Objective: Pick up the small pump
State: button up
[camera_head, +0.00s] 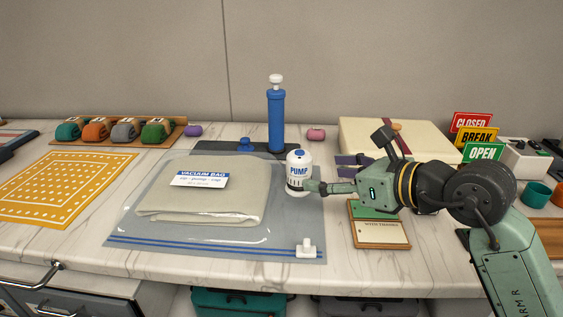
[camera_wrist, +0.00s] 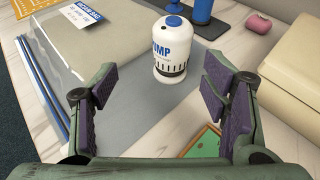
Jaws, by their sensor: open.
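The small pump (camera_head: 298,171) is a white cylinder with a blue top button and the word PUMP. It stands upright at the right part of the grey vacuum bag (camera_head: 130,228). In the wrist view the pump (camera_wrist: 171,52) stands beyond my fingertips, roughly between their lines, a little right of centre. My gripper (camera_head: 322,187) reaches in from the right, close to the pump in the head view. In the wrist view its purple-padded jaws (camera_wrist: 158,88) are spread wide with nothing between them.
A folded beige cloth (camera_head: 205,200) with a label lies left of the pump. A tall blue hand pump (camera_head: 276,120) stands behind it. A green and tan card (camera_head: 380,234) lies below my arm. A cream box (camera_head: 365,137) is at the back right.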

aim_at(308, 170)
jog(key=shift+w+d+f, duration=0.15)
jog(key=shift+w+d, duration=0.05)
jog(key=shift+w, duration=0.05)
jog(key=shift+w+a+f, duration=0.15)
jog(key=shift+w+a, duration=0.05)
jog(key=shift+w, duration=0.1)
jog(key=p+x, duration=0.1)
jog(key=x, duration=0.3)
jog(key=shift+w, duration=0.1)
jog(key=shift+w+d+p+x, duration=0.1)
jog(key=shift+p+x, duration=0.5)
jog(key=shift+x, duration=0.8)
jog(key=shift+w+d+p+x, duration=0.15)
jog(key=shift+p+x, duration=0.45)
jog(key=shift+x, duration=0.8)
jog(key=shift+c, duration=0.4)
jog(key=c, duration=1.4)
